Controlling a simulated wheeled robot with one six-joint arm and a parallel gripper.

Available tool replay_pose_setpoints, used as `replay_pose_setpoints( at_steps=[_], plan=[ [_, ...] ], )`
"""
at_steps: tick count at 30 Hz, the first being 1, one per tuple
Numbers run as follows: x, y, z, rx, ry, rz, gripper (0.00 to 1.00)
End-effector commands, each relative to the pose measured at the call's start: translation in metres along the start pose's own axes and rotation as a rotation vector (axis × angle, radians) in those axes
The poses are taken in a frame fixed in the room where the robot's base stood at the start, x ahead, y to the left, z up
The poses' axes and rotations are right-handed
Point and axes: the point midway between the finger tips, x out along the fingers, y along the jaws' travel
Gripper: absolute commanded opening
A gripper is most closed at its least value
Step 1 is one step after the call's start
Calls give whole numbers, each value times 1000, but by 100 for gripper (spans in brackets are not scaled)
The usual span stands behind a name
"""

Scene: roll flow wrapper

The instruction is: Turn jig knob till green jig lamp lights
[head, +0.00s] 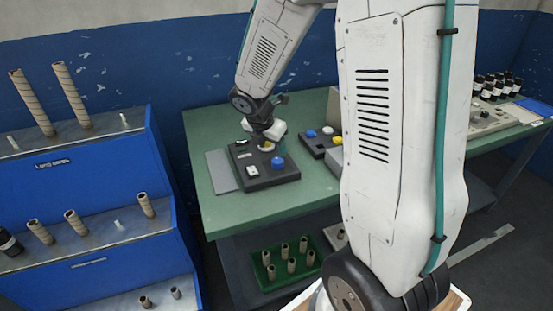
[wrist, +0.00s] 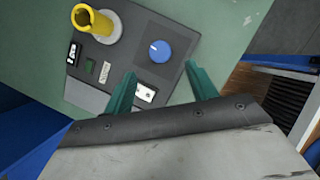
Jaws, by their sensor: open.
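The jig (head: 287,177) is a dark box on the green table. Its blue knob (head: 278,162) is at the right in the head view. The knob also shows in the wrist view (wrist: 160,51), with a white pointer mark. A yellow hollow cylinder (wrist: 82,15) stands on a pale disc on the jig. My gripper (wrist: 160,70) is open and empty, its teal fingers apart and pointing toward the knob, which appears just beyond the fingertips. In the head view it is over the jig. I cannot make out a lit green lamp.
A second dark box (head: 316,145) with a blue and a yellow part stands to the jig's right. A blue rack (head: 85,225) with cardboard tubes is at the left. A green tray (head: 290,277) of short tubes is below the table. Bare tabletop (head: 240,216) lies in front of the jig.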

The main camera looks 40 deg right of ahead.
Motion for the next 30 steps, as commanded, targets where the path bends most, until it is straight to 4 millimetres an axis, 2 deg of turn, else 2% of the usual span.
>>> replay_pose_setpoints(
  at_steps=[12, 15, 26, 27, 30],
  plan=[
    [61, 0, 0, -13, 2, -3, 57],
    [71, 0, 0, -12, 1, -3, 57],
    [78, 0, 0, -10, 0, 0, 57],
    [78, 0, 0, -11, 0, 0, 52],
    [78, 0, 0, -10, 0, 0, 24]
  ],
)
